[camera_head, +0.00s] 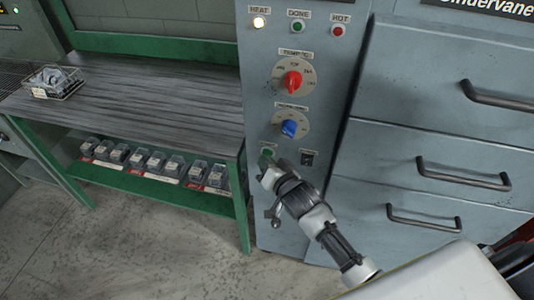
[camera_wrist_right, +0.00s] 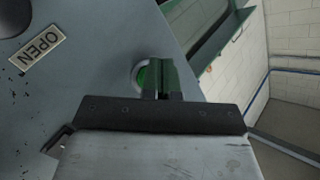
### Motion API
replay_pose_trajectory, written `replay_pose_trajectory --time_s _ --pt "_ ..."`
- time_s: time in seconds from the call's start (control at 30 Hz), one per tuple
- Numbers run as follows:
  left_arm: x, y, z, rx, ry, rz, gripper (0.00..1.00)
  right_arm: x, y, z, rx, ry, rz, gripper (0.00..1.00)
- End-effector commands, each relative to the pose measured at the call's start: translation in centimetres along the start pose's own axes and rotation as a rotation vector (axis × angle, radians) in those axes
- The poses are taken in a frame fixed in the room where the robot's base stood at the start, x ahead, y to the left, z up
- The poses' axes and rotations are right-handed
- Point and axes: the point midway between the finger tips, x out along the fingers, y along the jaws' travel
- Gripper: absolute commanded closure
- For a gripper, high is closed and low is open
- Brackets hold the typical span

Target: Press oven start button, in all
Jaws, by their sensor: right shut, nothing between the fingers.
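The oven control panel (camera_head: 297,75) is a grey upright face with lamps, knobs and buttons. The green start button (camera_head: 267,153) is low on its left side. My right gripper (camera_head: 265,170) is shut and empty, with its tips at or just in front of the green button. In the right wrist view the green button (camera_wrist_right: 146,76) shows in a pale ring, partly hidden behind the shut fingers (camera_wrist_right: 160,75). I cannot tell whether the tips touch it. The HEAT lamp (camera_head: 259,22) is lit pale. My left gripper is not in view.
A red knob (camera_head: 292,82), a blue knob (camera_head: 290,128) and a black switch (camera_head: 308,157) are on the panel. Grey drawers (camera_head: 440,130) with handles stand right. A green-framed bench (camera_head: 150,100) with a wire basket (camera_head: 53,83) and several small boxes stands left.

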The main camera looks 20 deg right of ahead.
Motion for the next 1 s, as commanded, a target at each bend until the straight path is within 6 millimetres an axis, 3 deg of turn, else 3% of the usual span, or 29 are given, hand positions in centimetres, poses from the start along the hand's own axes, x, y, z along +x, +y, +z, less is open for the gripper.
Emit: replay_pose_trajectory --time_s 1.0 --pt "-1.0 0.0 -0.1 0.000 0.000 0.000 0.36 -1.2 -0.9 0.8 0.000 0.001 0.000 1.00"
